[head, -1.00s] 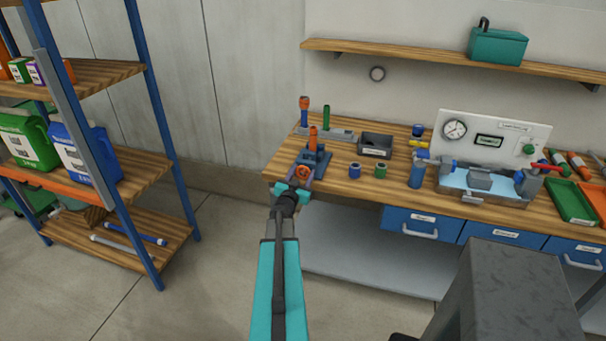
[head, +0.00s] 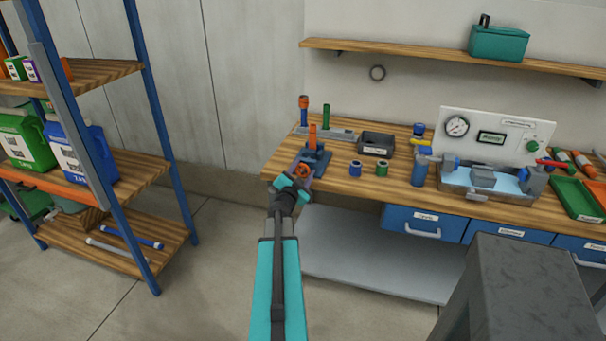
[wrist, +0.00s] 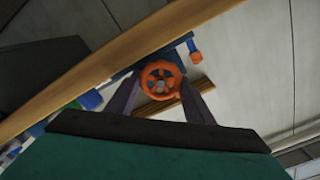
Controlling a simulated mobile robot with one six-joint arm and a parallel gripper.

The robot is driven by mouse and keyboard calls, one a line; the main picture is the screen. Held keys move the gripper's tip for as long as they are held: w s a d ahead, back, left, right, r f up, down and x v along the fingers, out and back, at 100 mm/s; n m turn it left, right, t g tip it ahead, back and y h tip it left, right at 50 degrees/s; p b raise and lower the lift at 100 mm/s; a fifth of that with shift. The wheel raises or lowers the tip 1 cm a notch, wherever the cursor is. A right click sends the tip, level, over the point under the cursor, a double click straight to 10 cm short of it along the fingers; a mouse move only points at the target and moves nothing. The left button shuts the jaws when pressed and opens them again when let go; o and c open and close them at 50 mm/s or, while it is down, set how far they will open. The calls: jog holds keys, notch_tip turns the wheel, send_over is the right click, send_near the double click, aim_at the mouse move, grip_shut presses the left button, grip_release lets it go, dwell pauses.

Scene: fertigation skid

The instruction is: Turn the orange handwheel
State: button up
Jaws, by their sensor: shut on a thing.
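The orange handwheel (head: 303,170) faces out from a blue fixture (head: 318,157) at the left front edge of the wooden bench. An orange upright part rises from that fixture. In the wrist view the handwheel (wrist: 161,79) is a spoked ring with a grey hub, between the two dark purple fingers of my gripper (wrist: 160,92). The fingers are shut on the handwheel, one at each side of its rim. In the head view my gripper (head: 301,178) reaches the wheel from the front, and its teal wrist body covers part of the fingers.
Behind the fixture is a grey rack (head: 340,135) with upright parts. A dark bin (head: 377,144) and two small rings lie to the right. A test station with a gauge panel (head: 495,138) stands farther right. A blue-framed shelf (head: 150,120) with jugs is at left.

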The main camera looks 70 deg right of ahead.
aim_at(301, 171)
jog(key=shift+w+a+f, duration=0.25)
jog(key=shift+w+f, duration=0.1)
jog(key=shift+f, duration=0.25)
jog(key=o, duration=1)
jog(key=shift+o, duration=0.2)
jog(key=shift+a, duration=0.2)
jog(key=shift+a+f, duration=0.1)
jog(key=shift+a, duration=0.35)
jog(key=shift+a+r, duration=0.3)
jog(key=shift+a, duration=0.6)
jog(key=shift+s+a+r, duration=0.15)
jog(key=shift+a, duration=0.6)
jog(key=shift+s+a+r, duration=0.15)
jog(key=shift+a+r, duration=0.05)
jog(key=shift+a, duration=0.55)
jog(key=shift+s+a+r, duration=0.15)
jog(key=shift+a, duration=0.6)
